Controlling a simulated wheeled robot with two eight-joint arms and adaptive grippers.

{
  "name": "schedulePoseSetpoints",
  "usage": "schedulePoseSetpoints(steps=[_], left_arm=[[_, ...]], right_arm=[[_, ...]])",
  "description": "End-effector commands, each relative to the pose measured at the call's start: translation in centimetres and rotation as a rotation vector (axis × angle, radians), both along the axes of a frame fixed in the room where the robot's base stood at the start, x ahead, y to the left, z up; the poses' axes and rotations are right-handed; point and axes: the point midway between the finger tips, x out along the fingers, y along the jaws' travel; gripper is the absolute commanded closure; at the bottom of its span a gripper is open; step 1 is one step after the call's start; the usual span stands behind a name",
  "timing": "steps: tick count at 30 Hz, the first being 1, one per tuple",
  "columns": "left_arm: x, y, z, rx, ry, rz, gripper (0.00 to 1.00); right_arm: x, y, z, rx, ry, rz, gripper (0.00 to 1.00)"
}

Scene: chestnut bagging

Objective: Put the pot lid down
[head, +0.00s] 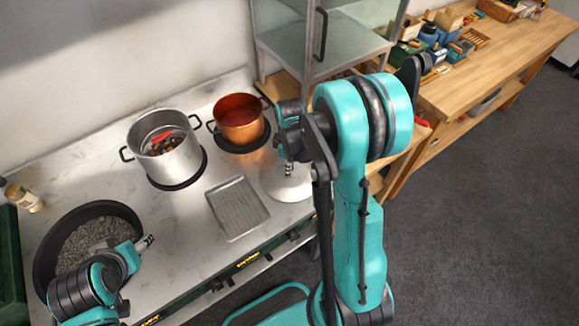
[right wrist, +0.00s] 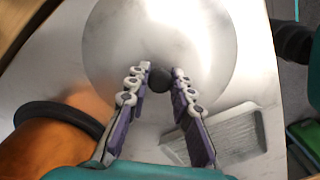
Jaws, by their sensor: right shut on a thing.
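The pot lid (head: 278,190) is a round silver metal disc at the right end of the steel counter, right of the tray. It cannot be told whether it touches the counter or hangs just above. My right gripper (head: 288,168) points down over it. In the right wrist view the lid (right wrist: 115,45) fills the upper middle, and my right gripper (right wrist: 162,74) has its fingers closed on either side of the dark knob (right wrist: 160,84). My left gripper (head: 146,243) is over the black pan at the left; its fingers are too small to read.
A silver pot (head: 172,165) with dark contents and a copper pot (head: 239,130) stand on burners at the back. A grey ridged tray (head: 237,207) lies left of the lid. A black pan (head: 42,262) is at the left. A metal shelf (head: 320,62) stands behind.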

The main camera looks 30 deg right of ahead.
Motion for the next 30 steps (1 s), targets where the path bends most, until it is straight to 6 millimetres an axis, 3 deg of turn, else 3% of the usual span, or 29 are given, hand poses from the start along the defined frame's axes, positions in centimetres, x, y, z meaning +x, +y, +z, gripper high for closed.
schedulePoseSetpoints(steps=[2,3,5,6,17,20,30], left_arm=[[0.0,0.0,-0.4,0.000,0.000,0.000,0.44],[0.0,0.0,-0.4,0.000,0.000,0.000,0.44],[0.0,0.0,-0.3,0.000,0.000,0.000,0.44],[0.0,0.0,-0.3,0.000,0.000,0.000,0.44],[0.0,0.0,0.2,0.000,0.000,0.000,0.44],[0.0,0.0,0.6,0.000,0.000,0.000,0.44],[0.0,0.0,2.7,0.000,0.000,0.000,0.44]], right_arm=[[0.0,0.0,-0.3,0.000,0.000,0.000,1.00],[0.0,0.0,-0.4,0.000,0.000,0.000,0.76],[0.0,0.0,-0.3,0.000,0.000,0.000,0.60],[0.0,0.0,-0.3,0.000,0.000,0.000,0.57],[0.0,0.0,0.2,0.000,0.000,0.000,0.57],[0.0,0.0,1.6,0.000,0.000,0.000,0.57],[0.0,0.0,9.1,0.000,0.000,0.000,0.57]])
